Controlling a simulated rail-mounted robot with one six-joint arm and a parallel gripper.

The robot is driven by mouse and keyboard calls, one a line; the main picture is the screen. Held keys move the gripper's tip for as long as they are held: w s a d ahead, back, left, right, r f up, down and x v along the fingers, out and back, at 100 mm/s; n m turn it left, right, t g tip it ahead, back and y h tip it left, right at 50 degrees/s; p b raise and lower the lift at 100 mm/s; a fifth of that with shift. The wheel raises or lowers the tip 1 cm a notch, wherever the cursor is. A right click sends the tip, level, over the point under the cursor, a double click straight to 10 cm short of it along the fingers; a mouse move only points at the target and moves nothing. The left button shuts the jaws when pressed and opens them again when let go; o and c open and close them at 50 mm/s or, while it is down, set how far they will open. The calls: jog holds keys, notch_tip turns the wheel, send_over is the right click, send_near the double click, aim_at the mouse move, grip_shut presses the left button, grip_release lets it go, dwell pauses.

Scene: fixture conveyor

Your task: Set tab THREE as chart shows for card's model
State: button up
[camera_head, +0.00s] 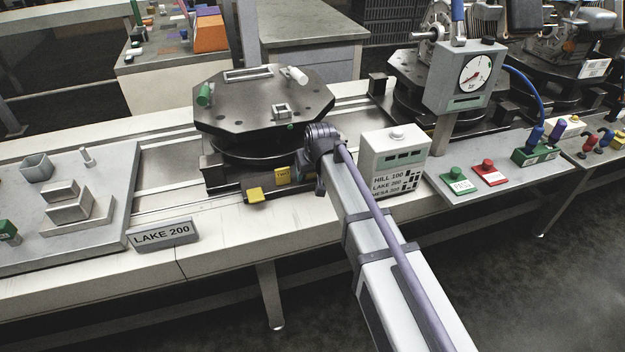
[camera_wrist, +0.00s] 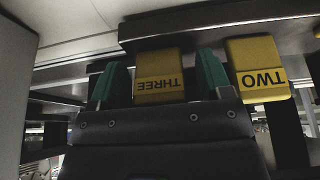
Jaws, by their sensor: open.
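Yellow tab THREE (camera_wrist: 158,92) shows in the wrist view, its lettering upside down. My gripper (camera_wrist: 161,64) is open, with one green finger on each side of it; contact cannot be told. Yellow tab TWO (camera_wrist: 257,70) is just right of the fingers there. In the head view tab TWO (camera_head: 284,175) is left of my arm, and another yellow tab (camera_head: 255,194) sits lower and further out. Tab THREE is hidden there behind my arm. The card (camera_head: 164,233) reads LAKE 200. The chart (camera_head: 396,182) lists HILL 100, LAKE 200 and MESA 300 beside black marks too small to read surely.
The dark octagonal fixture plate (camera_head: 262,97) stands above the tabs on the conveyor. A grey plate with metal blocks (camera_head: 77,203) is at left. A gauge box (camera_head: 465,75), green button (camera_head: 460,174) and red button (camera_head: 488,167) are at right.

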jog(key=shift+r, duration=0.1)
jog(key=c, duration=0.9)
jog(key=shift+w+a+r+g+p, duration=0.1)
jog(key=shift+w+r+g+p, duration=0.15)
jog(key=shift+g+p, duration=0.25)
jog(key=shift+w+a+g+h, duration=0.1)
jog(key=shift+w+g+h, duration=0.2)
jog(key=shift+g, duration=0.2)
jog(key=shift+f+g+h, duration=0.2)
jog(key=shift+g+h, duration=0.1)
jog(key=shift+g, duration=0.3)
jog(key=o, duration=0.9)
jog(key=shift+s, duration=0.1)
jog(key=r+p, duration=0.7)
jog(key=s+r+p, duration=0.1)
jog(key=r+p, duration=0.3)
jog(key=shift+s+d, duration=0.1)
jog(key=shift+d, duration=0.15)
jog(key=shift+f, duration=0.1)
